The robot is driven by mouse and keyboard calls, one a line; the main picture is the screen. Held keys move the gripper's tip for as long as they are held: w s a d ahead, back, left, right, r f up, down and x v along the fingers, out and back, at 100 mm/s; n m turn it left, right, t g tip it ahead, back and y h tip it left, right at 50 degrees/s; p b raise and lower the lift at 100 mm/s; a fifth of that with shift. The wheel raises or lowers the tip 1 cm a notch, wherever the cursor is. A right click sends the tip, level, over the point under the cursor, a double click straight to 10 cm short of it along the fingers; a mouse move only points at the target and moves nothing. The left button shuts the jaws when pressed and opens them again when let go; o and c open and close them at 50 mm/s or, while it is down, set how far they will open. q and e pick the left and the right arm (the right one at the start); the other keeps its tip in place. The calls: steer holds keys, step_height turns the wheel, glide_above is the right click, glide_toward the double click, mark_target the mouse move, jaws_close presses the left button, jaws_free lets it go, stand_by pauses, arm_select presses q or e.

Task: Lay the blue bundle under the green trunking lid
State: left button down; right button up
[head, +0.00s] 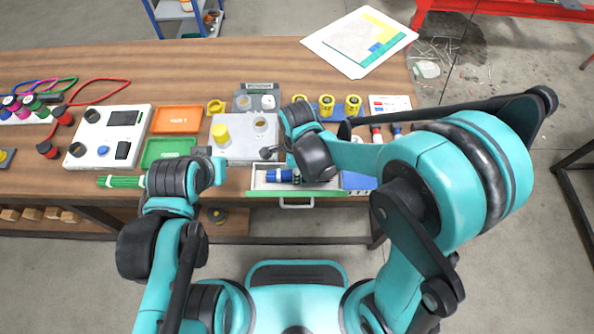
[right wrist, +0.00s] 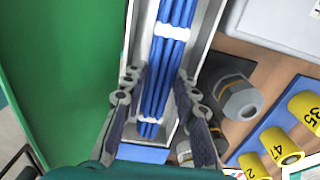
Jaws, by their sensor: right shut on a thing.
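The blue bundle (right wrist: 165,60), blue cables with white ties, lies lengthwise in a pale trunking channel (right wrist: 208,30); its blue end also shows in the head view (head: 285,176). The green trunking lid (right wrist: 60,80) stands open along the channel's left side in the right wrist view. In the head view it shows only as a thin green edge (head: 290,194). My right gripper (right wrist: 163,112) reaches down into the channel, its fingers on both sides of the bundle, shut on it. My left gripper (head: 212,166) hangs over the table left of the channel; its fingers are unclear.
A green bundle (head: 120,181) lies left of my left gripper. Green (head: 168,152) and orange (head: 177,119) trays lie behind it. A grey box (head: 238,150) with a yellow knob and yellow numbered rolls (head: 326,103) stand behind the channel.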

steer(key=shift+f+b, duration=0.85)
steer(key=shift+f, duration=0.2)
steer(key=shift+f, duration=0.1)
steer(key=o, duration=1.1)
